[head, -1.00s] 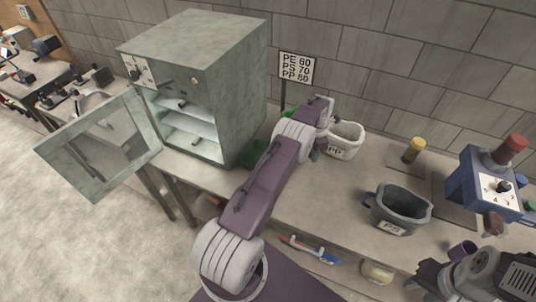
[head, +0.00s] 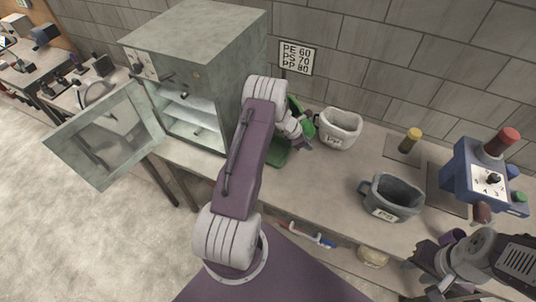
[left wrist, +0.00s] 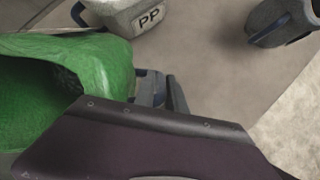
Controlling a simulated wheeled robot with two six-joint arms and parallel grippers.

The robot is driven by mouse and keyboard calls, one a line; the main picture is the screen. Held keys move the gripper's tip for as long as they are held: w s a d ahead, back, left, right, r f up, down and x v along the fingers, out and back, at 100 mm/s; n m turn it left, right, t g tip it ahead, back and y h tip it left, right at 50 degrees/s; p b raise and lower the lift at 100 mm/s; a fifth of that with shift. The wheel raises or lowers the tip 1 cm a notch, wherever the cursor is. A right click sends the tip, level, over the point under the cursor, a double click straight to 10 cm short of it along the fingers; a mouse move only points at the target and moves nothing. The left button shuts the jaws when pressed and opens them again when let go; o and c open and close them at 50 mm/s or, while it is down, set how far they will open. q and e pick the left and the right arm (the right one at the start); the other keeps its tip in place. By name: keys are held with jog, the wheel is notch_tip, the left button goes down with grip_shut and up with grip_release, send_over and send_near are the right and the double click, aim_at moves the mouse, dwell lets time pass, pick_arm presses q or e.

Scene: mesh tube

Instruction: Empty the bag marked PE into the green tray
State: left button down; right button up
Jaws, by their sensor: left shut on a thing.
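A green bag (head: 303,118) is at my left gripper (head: 302,134), partly hidden by my left arm. In the left wrist view the green bag (left wrist: 105,65) fills the left side, with its mouth open and something dark inside. My left gripper (left wrist: 160,90) is shut on it. No PE mark shows on the bag. The green tray (head: 278,152) lies on the bench just below and left of the bag, partly behind my arm. My right gripper (head: 428,268) is at the lower right; its jaws are unclear.
A white bag marked PP (head: 340,130) stands right of the green bag. A grey bag marked PS (head: 394,198) stands nearer the front. An oven (head: 205,65) with its door open (head: 105,135) is left of the tray. A blue device (head: 480,180) stands at right.

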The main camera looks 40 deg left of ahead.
pick_arm(q)
jog(key=shift+s+a+r+m+t+h+b, duration=0.4)
jog(key=shift+s+t+h+b, duration=1.2)
jog(key=shift+b, duration=3.9)
jog(key=shift+a+r+m+t+h+b, duration=0.2)
jog(key=shift+a+t+h+b, duration=0.5)
jog(key=shift+t+b, duration=3.35)
jog(key=shift+s+a+r+m+t+h+b, duration=0.25)
jog(key=shift+s+t+h+b, duration=0.85)
jog(key=shift+b, duration=5.85)
jog(key=shift+w+r+g+h, duration=0.15)
jog(key=shift+w+g+h, duration=0.1)
jog(key=shift+g+h, duration=0.15)
